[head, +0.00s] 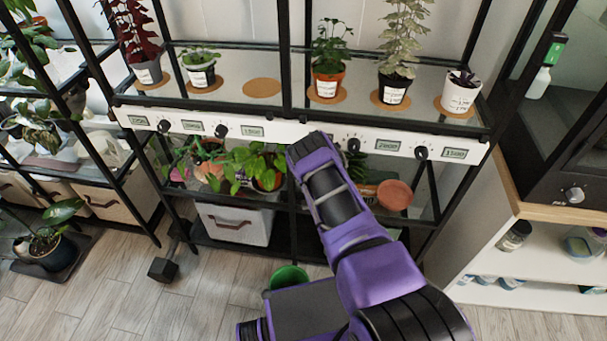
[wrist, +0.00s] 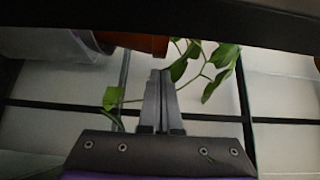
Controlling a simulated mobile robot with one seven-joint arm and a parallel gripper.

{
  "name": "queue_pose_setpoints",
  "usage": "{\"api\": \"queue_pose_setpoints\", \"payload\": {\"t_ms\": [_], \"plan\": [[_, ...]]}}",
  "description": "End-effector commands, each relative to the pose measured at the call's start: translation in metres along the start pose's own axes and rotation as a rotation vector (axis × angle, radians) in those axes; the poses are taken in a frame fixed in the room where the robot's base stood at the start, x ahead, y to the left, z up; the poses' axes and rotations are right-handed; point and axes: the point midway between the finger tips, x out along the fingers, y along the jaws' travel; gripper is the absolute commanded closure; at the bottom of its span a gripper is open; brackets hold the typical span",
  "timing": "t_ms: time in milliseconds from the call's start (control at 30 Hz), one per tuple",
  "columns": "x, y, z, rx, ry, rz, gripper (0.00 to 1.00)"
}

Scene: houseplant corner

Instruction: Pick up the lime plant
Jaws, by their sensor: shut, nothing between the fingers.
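No label I can read names the lime plant. A bright green leafy plant (head: 250,160) stands on the lower shelf, partly hidden by my arm, and may be it. In the wrist view green leaves (wrist: 221,75) hang to the right of my gripper (wrist: 160,75), below a terracotta-coloured pot (wrist: 140,42). My gripper is shut, with its two fingers together and nothing between them. A leaf (wrist: 112,98) also shows left of the fingers. In the head view my arm reaches to the lower shelf and hides the fingers.
The upper shelf (head: 230,75) holds several potted plants on cork mats, and one cork mat (head: 262,87) is bare. A white control strip (head: 290,130) runs along its front. A terracotta pot (head: 394,195) and a white bin (head: 232,222) are lower down. A dark shelf edge (wrist: 200,18) crosses the wrist view.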

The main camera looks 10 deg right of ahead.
Motion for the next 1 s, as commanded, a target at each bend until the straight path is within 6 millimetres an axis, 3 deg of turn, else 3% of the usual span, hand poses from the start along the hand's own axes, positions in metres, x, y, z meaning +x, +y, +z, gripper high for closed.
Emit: {"api": "queue_pose_setpoints", "payload": {"t_ms": [100,300,733,1000], "plan": [[0.017,0.001,0.001,-0.002,-0.003,0.0,1.0],[0.03,0.001,0.001,-0.001,-0.002,0.001,1.0],[0.028,0.0,0.002,0.003,0.004,0.003,1.0],[0.021,-0.001,0.023,0.002,0.002,0.001,1.0]]}}
